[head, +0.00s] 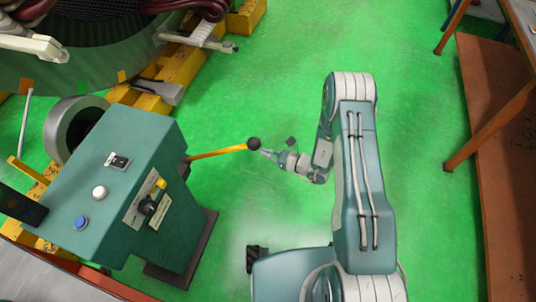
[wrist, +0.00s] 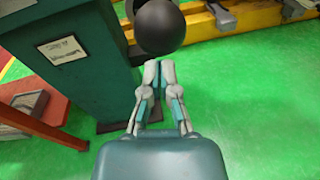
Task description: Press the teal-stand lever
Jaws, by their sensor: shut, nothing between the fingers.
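The teal stand (head: 145,140) is at the left in the head view, with buttons and a knob on its panel. Its lever is a yellow rod (head: 218,152) sticking out to the right, ending in a black ball (head: 254,143). In the wrist view the ball (wrist: 160,25) is at the top centre, beside the stand (wrist: 85,70). My gripper (head: 266,153) is right beside the ball in the head view. In the wrist view my gripper (wrist: 159,66) is shut and empty, its fingertips just below the ball. I cannot tell whether they touch it.
A large round machine (head: 85,70) on yellow beams (head: 244,18) fills the upper left. A wooden-legged table (head: 480,75) and brown board (head: 500,170) line the right. Green floor (head: 270,80) is clear between them.

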